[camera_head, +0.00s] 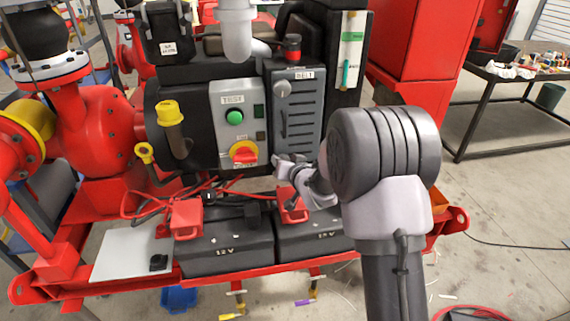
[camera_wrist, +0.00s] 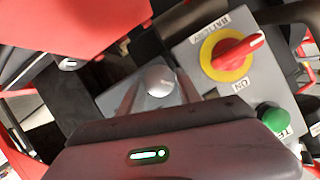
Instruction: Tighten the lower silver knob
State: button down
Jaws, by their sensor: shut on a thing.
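The lower silver knob (camera_wrist: 158,79) sits on the grey belt cover, between my two fingertips in the wrist view. In the head view my gripper (camera_head: 288,160) is at the lower end of the belt cover (camera_head: 298,115) and hides most of that knob. My gripper (camera_wrist: 159,88) is shut on the lower silver knob. The upper silver knob (camera_head: 282,88) is in plain view near the top of the cover, below the BELT label.
A control box with a green TEST button (camera_head: 234,117) and a red-and-yellow battery switch (camera_head: 244,153) is just left of the cover. Two black 12 V batteries (camera_head: 225,254) with red terminal covers and cables lie below my gripper. A tool table stands at right.

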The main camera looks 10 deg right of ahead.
jog(key=shift+a+f+n+t+h, duration=0.15)
jog(key=shift+n+t+h, duration=0.15)
jog(key=shift+n+h, duration=1.4)
jog(key=shift+a+n+t+h, duration=0.25)
jog(key=shift+n+h, duration=0.65)
jog(key=shift+n, duration=1.45)
jog(key=shift+a+f+n+t+h, duration=0.1)
jog(key=shift+n+t+h, duration=0.25)
jog(key=shift+n+h, duration=1.35)
jog(key=shift+n+y, duration=0.4)
jog(key=shift+n, duration=0.15)
jog(key=c, duration=0.8)
grip_release()
jog(key=shift+c, duration=0.2)
